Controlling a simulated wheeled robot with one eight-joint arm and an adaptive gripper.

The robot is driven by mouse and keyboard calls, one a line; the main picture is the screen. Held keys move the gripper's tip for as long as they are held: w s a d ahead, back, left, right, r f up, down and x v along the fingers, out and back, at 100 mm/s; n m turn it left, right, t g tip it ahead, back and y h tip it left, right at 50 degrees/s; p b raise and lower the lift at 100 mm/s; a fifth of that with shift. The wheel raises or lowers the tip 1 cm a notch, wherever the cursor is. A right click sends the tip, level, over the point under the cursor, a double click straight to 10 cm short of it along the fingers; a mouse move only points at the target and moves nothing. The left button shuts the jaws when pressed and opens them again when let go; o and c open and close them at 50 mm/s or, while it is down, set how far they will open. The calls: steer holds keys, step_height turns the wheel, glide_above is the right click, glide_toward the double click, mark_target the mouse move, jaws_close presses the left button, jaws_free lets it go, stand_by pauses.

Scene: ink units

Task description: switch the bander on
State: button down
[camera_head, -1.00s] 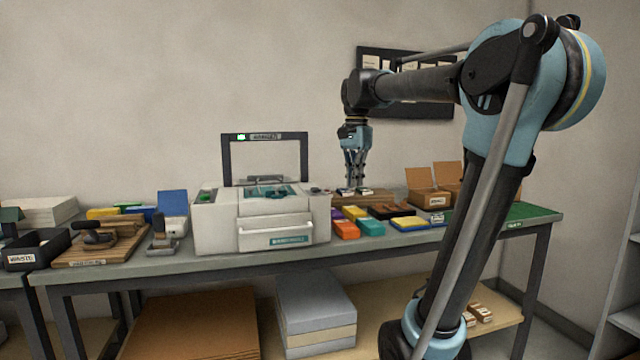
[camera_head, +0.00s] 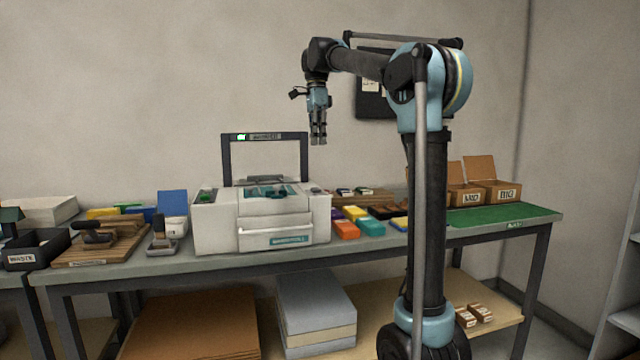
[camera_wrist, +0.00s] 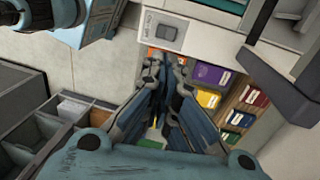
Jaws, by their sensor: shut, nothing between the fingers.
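The bander (camera_head: 285,205) is a white box-shaped machine on the bench, with a dark arch (camera_head: 226,160) over its top and a small green light at the arch's upper left. In the wrist view, a grey switch plate (camera_wrist: 164,33) with a rocker and small lettering, too blurred to read surely, sits on a pale surface just past my fingertips in the picture. My gripper (camera_head: 318,141) is shut and empty, pointing down, well above the bander's right end and right of the arch. It also shows in the wrist view (camera_wrist: 167,62). The rocker's position cannot be told.
Coloured packs (camera_head: 371,228) lie right of the bander, beside a wooden rack (camera_head: 372,198). Cardboard boxes (camera_head: 497,190) and a green mat (camera_head: 500,219) are at the right end. A wooden board (camera_head: 100,250) and a black waste tray (camera_head: 22,254) are left. The arch stands close to my gripper's left.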

mark_target(320, 192)
stand_by(0.3)
steer(key=f, duration=0.4)
steer(key=s+f, duration=0.1)
steer(key=f, duration=0.4)
steer(key=s+f, duration=0.1)
steer(key=f, duration=0.4)
steer(key=shift+d, duration=0.25)
steer(key=shift+s+f+t, duration=0.15)
steer(key=shift+f+t, duration=0.05)
steer(key=shift+t, duration=0.2)
steer(key=shift+w+a+r, duration=0.15)
steer(key=shift+w+a, duration=0.05)
steer(key=shift+w, duration=0.65)
